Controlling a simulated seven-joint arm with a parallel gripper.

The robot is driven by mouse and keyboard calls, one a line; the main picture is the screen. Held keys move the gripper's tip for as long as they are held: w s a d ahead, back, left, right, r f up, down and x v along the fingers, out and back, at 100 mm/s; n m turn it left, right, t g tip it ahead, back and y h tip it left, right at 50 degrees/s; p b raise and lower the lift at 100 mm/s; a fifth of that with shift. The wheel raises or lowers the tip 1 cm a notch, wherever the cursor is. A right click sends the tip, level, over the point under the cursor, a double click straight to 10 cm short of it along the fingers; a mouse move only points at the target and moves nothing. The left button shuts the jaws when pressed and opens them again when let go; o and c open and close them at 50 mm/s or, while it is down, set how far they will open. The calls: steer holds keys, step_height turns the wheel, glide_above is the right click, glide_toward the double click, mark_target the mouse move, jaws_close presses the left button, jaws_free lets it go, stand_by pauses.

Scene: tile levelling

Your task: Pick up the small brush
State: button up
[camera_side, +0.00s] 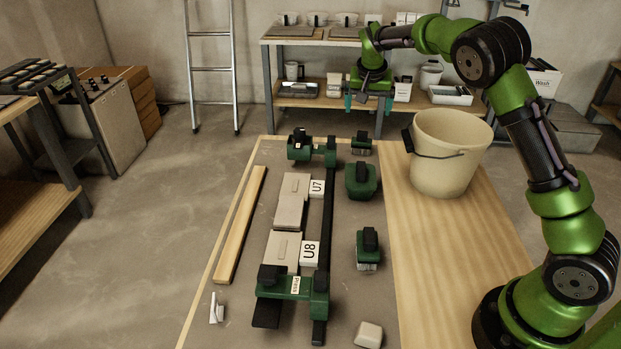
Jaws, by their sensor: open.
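Two green, black-handled blocks with pale undersides look like brushes. One (368,249) stands on the right of the grey work surface. The other (361,144) stands at the far end and looks smaller, though it is also farther away; I cannot tell for sure which is the small brush. My gripper (369,104) is raised beyond the far end of the table in the picture, above the far block. Its teal fingers are spread apart with nothing between them, and it is clear of both blocks.
A larger green tool (361,181) stands between the two blocks. A beige bucket (447,160) stands right. A pale block (368,335) lies near the front.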

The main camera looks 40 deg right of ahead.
mark_target(362, 135)
steer(key=x, duration=1)
steer(key=shift+f, duration=0.25)
steer(key=shift+w+x, duration=0.2)
steer(key=shift+x, duration=0.85)
steer(key=shift+w+x, duration=0.2)
steer(key=shift+x, duration=0.85)
steer(key=shift+w+x, duration=0.15)
steer(key=shift+x, duration=0.85)
steer(key=shift+a+r, duration=0.1)
steer(key=shift+r, duration=0.05)
steer(key=c, duration=1.3)
